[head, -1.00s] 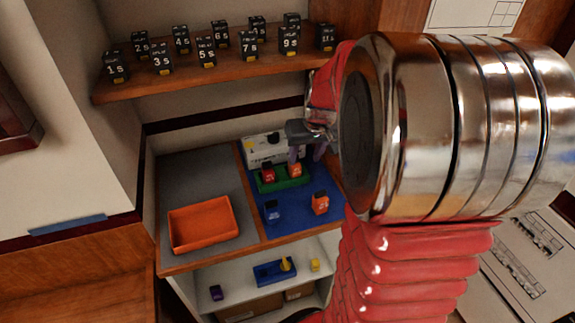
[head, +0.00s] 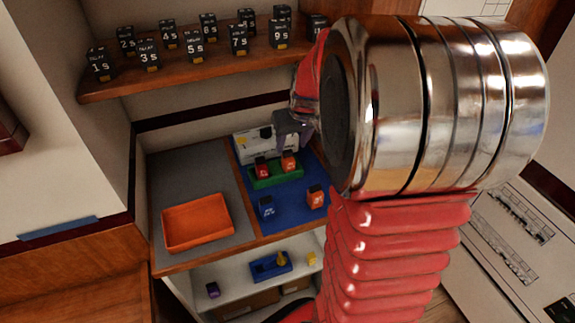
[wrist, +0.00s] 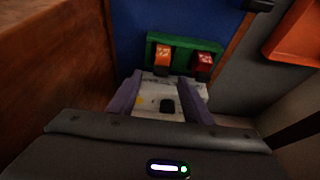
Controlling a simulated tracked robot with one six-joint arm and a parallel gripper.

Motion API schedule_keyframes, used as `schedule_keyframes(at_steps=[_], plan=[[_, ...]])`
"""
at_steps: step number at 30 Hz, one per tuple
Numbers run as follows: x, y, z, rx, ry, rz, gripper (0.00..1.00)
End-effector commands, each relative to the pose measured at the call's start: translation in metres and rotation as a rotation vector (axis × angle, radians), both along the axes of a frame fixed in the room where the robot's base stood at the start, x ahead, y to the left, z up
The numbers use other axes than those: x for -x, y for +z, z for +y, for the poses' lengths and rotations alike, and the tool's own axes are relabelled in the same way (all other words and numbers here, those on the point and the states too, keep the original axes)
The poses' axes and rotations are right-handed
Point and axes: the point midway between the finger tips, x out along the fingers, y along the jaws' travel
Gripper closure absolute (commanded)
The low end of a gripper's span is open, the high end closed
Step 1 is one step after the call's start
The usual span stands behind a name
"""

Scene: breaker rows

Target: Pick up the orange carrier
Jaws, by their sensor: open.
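An orange carrier (head: 289,160) stands in a green holder (head: 277,179) on the blue mat, beside a red carrier (head: 262,167). In the wrist view the orange carrier (wrist: 163,56) is at the left of the holder and the dark red carrier (wrist: 203,64) at the right. A second orange-looking carrier (head: 315,197) stands on the mat in front of the holder. My gripper (head: 291,142) is open and empty, just behind and above the holder. In the wrist view my gripper's purple fingers (wrist: 162,80) point at the holder, with its orange carrier beyond the tips.
A white panel with a black knob (head: 266,133) stands behind the holder, below my fingers. A blue carrier (head: 266,208) is on the mat (head: 288,218). An empty orange tray (head: 197,222) lies on the grey area to the left. Several black relay blocks line the wooden shelf (head: 170,74) above.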

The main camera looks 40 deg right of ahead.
Motion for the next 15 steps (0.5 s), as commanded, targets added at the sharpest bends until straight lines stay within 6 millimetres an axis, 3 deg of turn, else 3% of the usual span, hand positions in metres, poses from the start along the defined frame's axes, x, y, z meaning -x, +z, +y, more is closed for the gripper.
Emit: schedule_keyframes(at_steps=[4,15], plan=[[-0.004,-0.0114,-0.0008,0.0,0.0,0.002,0.55],[-0.0049,-0.0136,-0.0017,-0.001,-0.001,0.001,0.55]])
